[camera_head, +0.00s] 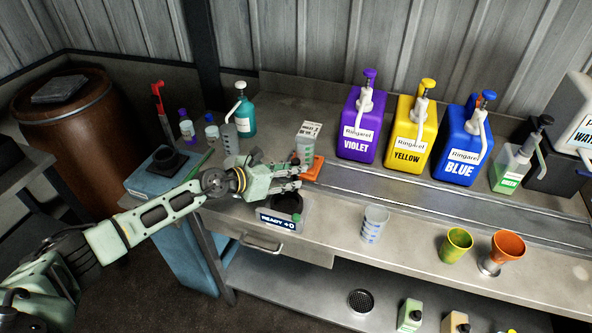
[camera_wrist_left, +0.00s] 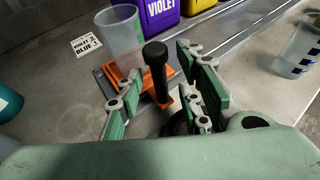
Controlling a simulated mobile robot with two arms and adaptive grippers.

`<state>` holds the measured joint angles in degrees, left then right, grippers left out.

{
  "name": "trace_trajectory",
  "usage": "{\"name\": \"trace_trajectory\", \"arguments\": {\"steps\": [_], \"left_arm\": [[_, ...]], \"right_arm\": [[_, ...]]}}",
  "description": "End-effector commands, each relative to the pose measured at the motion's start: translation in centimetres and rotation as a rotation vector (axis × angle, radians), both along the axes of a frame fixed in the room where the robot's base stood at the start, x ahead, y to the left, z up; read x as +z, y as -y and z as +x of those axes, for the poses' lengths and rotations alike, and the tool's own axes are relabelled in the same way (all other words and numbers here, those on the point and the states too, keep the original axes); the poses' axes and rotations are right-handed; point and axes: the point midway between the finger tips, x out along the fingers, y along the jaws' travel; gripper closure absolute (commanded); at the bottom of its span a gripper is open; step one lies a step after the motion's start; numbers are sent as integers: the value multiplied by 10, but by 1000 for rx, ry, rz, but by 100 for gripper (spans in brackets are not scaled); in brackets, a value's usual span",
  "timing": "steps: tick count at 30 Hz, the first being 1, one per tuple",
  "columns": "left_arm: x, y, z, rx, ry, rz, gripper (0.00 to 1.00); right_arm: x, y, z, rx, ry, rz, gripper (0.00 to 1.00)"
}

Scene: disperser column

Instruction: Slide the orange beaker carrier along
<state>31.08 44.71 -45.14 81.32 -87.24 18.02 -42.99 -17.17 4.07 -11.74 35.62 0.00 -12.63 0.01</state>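The orange beaker carrier (camera_head: 316,170) sits at the left end of the rail on the bench. It also shows in the left wrist view (camera_wrist_left: 131,86), with a clear beaker (camera_wrist_left: 121,38) on it. A black upright handle (camera_wrist_left: 156,68) stands at the carrier's near side. My left gripper (camera_head: 288,177) is at the carrier. In the left wrist view its green-padded fingers (camera_wrist_left: 163,88) are apart, one on each side of the handle, with visible gaps. The gripper hides part of the carrier in the head view. My right gripper is not in view.
Violet (camera_head: 362,122), yellow (camera_head: 409,132) and blue (camera_head: 463,142) dispensers stand behind the rail (camera_head: 420,197). The rail runs clear to the right. A "READY" scale (camera_head: 283,219) sits below the gripper. A clear cup (camera_head: 374,224) and two coloured cups stand in front of the rail.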

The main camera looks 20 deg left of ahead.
Motion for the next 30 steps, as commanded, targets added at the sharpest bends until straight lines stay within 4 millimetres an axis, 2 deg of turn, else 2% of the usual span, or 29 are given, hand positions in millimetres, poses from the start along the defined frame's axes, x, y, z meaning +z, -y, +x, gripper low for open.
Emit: {"name": "trace_trajectory", "arguments": {"steps": [6, 16, 27, 30], "left_arm": [[-9, 12, 17, -1, -1, -1, 66], [-10, 14, 19, -1, -1, 0, 66], [-10, 14, 19, 0, -1, 1, 99], [-10, 14, 19, 0, -1, 1, 100]], "right_arm": [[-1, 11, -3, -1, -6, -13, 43], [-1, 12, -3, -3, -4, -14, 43], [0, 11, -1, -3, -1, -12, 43], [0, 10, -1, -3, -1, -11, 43]]}}
